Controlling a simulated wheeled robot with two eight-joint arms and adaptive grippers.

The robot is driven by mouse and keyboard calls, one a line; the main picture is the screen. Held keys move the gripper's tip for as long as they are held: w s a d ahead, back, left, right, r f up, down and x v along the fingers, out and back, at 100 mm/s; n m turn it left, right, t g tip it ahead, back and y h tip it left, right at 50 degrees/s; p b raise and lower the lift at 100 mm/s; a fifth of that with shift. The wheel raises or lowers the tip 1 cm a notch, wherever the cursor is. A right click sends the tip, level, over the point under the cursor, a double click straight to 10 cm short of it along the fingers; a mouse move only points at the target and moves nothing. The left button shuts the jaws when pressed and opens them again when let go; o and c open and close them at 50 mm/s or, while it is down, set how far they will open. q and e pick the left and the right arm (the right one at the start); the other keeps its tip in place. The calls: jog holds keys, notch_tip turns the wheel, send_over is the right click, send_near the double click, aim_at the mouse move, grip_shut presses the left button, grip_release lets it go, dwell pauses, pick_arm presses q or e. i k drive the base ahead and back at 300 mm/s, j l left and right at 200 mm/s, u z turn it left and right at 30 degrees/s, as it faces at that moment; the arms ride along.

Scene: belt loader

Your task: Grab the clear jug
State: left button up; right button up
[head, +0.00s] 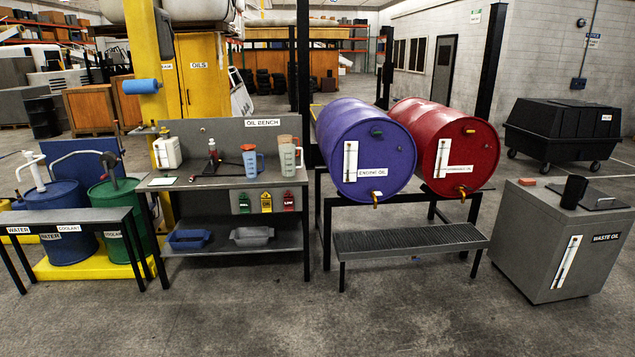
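The clear jug (288,157) stands upright near the right end of the oil bench's top (222,180). It looks see-through and greyish, with markings on its side, a handle on its right and a brownish upper part. A blue jug (250,163) with markings stands just left of it, with a small gap between them. Neither of my grippers shows in the head view.
A white canister (167,152) and a small red bottle (213,150) stand left on the bench. Blue (189,238) and grey (251,236) trays lie on the lower shelf. Purple (377,150) and red (463,150) drums lie to the right. The floor (230,320) in front is clear.

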aim_at(287, 152)
jog(key=i+u, duration=0.35)
jog(key=i, duration=1.95)
